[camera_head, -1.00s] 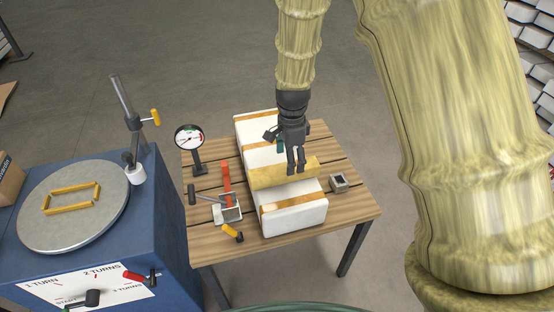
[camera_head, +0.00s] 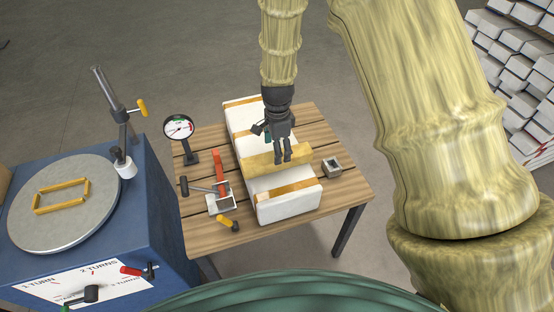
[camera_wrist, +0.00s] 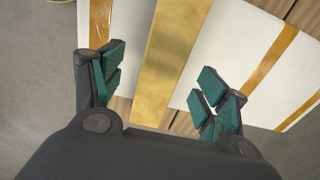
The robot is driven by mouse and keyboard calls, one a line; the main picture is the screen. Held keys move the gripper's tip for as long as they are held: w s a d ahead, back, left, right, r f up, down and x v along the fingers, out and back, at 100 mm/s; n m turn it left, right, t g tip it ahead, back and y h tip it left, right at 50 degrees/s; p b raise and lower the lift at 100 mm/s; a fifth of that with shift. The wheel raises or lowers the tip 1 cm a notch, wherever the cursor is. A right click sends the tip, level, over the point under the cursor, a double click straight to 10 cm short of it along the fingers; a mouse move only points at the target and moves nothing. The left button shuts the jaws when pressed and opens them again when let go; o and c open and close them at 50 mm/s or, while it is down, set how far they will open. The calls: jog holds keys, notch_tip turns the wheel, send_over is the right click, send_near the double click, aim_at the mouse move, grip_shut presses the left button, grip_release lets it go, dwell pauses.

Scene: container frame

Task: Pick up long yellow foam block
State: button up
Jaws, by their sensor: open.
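The long yellow foam block (camera_head: 270,161) lies across the white foam block with tan bands (camera_head: 290,205) on the wooden table. In the wrist view the yellow block (camera_wrist: 168,62) runs up the picture between my two open fingers, nearer the left one, with space on both sides. My gripper (camera_head: 282,158) points down over the yellow block in the head view, and its fingers cover part of it. The green finger pads (camera_wrist: 160,88) are apart and hold nothing. I cannot tell the exact height of the fingertips over the block.
Left on the table (camera_head: 325,127) are a dial gauge (camera_head: 179,128), a hammer (camera_head: 203,187), a red-handled tool (camera_head: 220,168) and a yellow-handled tool (camera_head: 228,223). A small metal box (camera_head: 331,167) stands right. A blue stand with a round plate (camera_head: 95,220) is farther left.

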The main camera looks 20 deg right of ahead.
jog(key=shift+w+f+p, duration=0.2)
jog(key=shift+f+p, duration=0.4)
jog(key=shift+f, duration=0.5)
jog(key=shift+f+p, duration=0.35)
jog(key=shift+f, duration=1.05)
jog(key=c, duration=0.9)
